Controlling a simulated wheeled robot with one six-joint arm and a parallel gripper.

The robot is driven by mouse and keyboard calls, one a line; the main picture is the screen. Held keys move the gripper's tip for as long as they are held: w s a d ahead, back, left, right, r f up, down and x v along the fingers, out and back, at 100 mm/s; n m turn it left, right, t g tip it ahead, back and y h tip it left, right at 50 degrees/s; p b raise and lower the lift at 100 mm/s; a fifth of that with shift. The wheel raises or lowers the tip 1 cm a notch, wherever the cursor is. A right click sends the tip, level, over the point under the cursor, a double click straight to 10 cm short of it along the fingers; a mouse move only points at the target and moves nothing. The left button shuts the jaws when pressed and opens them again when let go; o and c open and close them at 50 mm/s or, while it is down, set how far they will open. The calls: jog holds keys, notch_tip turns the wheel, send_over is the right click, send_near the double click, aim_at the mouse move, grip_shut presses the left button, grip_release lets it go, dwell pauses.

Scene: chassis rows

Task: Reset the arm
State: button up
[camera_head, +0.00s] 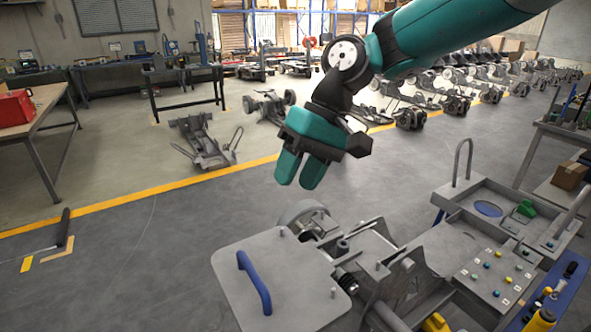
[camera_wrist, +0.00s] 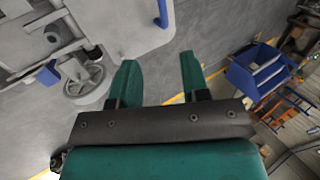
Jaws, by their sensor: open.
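My gripper (camera_head: 301,169) hangs in the air in the head view, its two green fingers pointing down and slightly left. It is open, with nothing between the fingers. In the wrist view my gripper (camera_wrist: 157,80) shows its two fingers apart, with bare grey floor between them. My green arm comes in from the upper right of the head view. The fingers are above and behind a grey cart or chassis (camera_head: 285,278) whose flat plate carries a blue handle (camera_head: 254,282). The gripper touches nothing that I can see.
A grey console with buttons (camera_head: 490,272) stands at the lower right. A wheel (camera_wrist: 85,82) of the chassis shows in the wrist view, with a blue bin (camera_wrist: 257,70) at right. A red box (camera_head: 15,108) sits on a bench at left. Floor at left is mostly clear.

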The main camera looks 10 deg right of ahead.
jog(key=s+d+f+n+t+b, duration=0.1)
jog(key=s+d+f+b, duration=0.1)
jog(key=s, duration=0.7)
jog(key=s+d+f+n+h+b, duration=0.1)
jog(key=s+f, duration=0.3)
jog(key=s, duration=0.6)
jog(key=shift+d+n+t+b, duration=0.4)
jog(key=shift+d+n+b, duration=0.1)
jog(key=shift+n+b, duration=0.35)
